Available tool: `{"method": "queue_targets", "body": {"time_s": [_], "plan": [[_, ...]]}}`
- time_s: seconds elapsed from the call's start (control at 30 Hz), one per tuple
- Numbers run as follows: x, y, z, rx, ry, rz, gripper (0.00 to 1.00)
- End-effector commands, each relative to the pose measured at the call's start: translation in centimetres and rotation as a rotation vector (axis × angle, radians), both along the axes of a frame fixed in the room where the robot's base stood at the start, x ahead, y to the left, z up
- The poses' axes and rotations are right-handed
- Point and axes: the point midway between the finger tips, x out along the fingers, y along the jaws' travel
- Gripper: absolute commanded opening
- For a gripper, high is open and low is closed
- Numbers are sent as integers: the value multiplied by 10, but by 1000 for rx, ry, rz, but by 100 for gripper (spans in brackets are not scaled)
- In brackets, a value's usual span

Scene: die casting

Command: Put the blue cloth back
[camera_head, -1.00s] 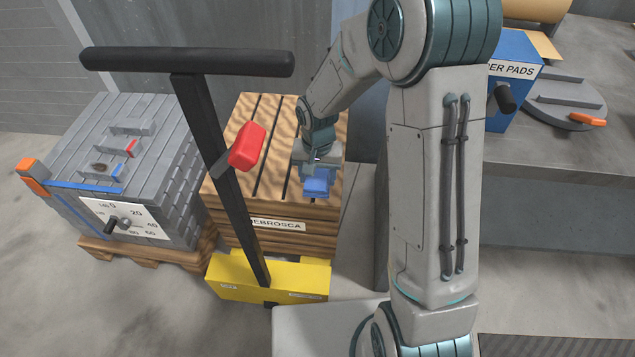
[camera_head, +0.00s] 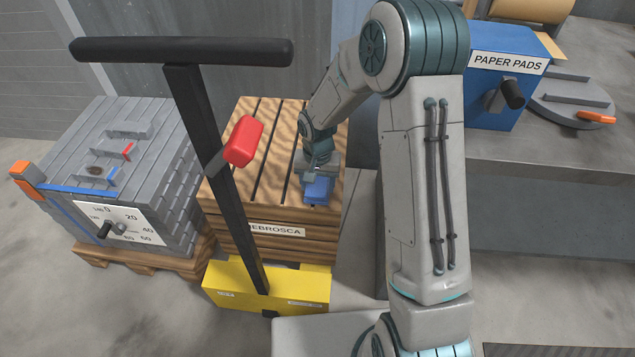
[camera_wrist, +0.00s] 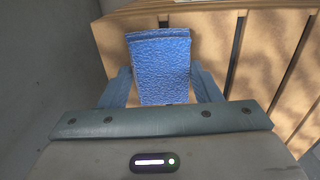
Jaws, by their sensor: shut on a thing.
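The blue cloth (camera_head: 318,189) is a small folded block at the right side of the wooden crate's slatted top (camera_head: 255,150). My gripper (camera_head: 316,180) is shut on it from above. In the wrist view the blue cloth (camera_wrist: 161,62) has a rough, textured face and sits between the two grey-blue fingers of my gripper (camera_wrist: 163,88). The slats lie behind it. I cannot tell whether the cloth touches the slats or is just above them.
A yellow pallet jack (camera_head: 268,286) with a black handle stands before the crate. A grey slatted block (camera_head: 150,165) on a pallet is at the left. A grey bench (camera_head: 560,165) at the right bears a blue PAPER PADS dispenser (camera_head: 505,85) and a grey round lid (camera_head: 575,100).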

Motion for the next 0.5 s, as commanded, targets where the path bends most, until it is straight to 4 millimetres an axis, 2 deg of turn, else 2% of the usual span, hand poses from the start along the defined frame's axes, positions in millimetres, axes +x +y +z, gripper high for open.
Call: {"method": "queue_targets", "body": {"time_s": [0.03,0.1,0.37,0.5], "plan": [[0,0,-1,0,0,0,63],[0,0,-1,0,0,0,79],[0,0,0,0,0,0,79],[0,0,9,0,-1,0,79]]}}
